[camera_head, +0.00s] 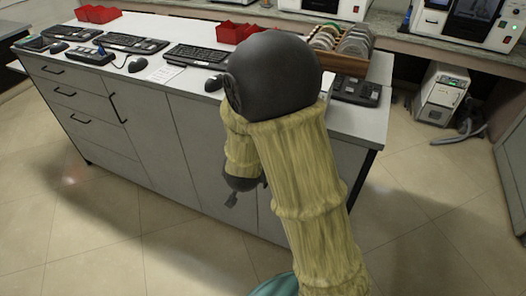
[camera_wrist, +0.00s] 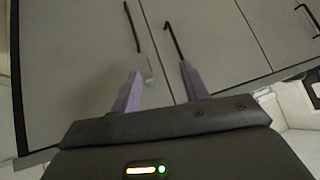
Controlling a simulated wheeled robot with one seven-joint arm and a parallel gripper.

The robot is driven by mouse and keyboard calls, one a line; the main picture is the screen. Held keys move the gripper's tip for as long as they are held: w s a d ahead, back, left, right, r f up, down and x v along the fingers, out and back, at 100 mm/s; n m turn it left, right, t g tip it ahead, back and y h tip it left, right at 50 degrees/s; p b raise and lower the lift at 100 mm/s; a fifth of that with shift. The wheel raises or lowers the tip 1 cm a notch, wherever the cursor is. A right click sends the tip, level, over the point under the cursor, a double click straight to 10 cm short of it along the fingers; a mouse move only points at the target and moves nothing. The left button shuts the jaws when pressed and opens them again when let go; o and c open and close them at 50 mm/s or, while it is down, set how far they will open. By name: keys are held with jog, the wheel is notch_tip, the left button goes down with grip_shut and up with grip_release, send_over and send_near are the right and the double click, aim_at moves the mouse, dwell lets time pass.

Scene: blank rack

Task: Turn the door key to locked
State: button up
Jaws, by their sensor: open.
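My gripper (camera_wrist: 160,74) is open in the wrist view, its two purple fingers apart with nothing held between them. A small, pale, blurred item, perhaps the door key (camera_wrist: 150,80), shows on the grey cabinet front just beyond the left fingertip. I cannot tell which way it is turned or whether a finger touches it. Two black bar handles (camera_wrist: 174,40) are beyond the fingers on neighbouring doors. In the head view my gripper (camera_head: 231,199) is low in front of the cabinet doors (camera_head: 205,135), partly hidden by my arm. No key can be made out there.
The grey counter (camera_head: 185,48) carries keyboards (camera_head: 195,55), mice, red bins (camera_head: 237,31) and a wooden rack (camera_head: 345,62) of discs. A white machine (camera_head: 440,95) stands on the floor at right. The tiled floor (camera_head: 130,235) before the cabinets is clear.

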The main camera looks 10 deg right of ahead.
notch_tip(320, 180, down, 6)
jog(key=a+m+t+h+b, duration=0.2)
jog(key=t+h+b, duration=0.2)
jog(key=h, duration=0.5)
jog(key=shift+s+m+t, duration=0.2)
jog(key=shift+m+t, duration=0.2)
jog(key=shift+t, duration=0.6)
jog(key=shift+r, duration=0.1)
jog(key=p+x, duration=0.1)
jog(key=x, duration=1.6)
jog(key=shift+p, duration=0.35)
jog(key=shift+w+d, duration=0.1)
jog(key=shift+w, duration=0.05)
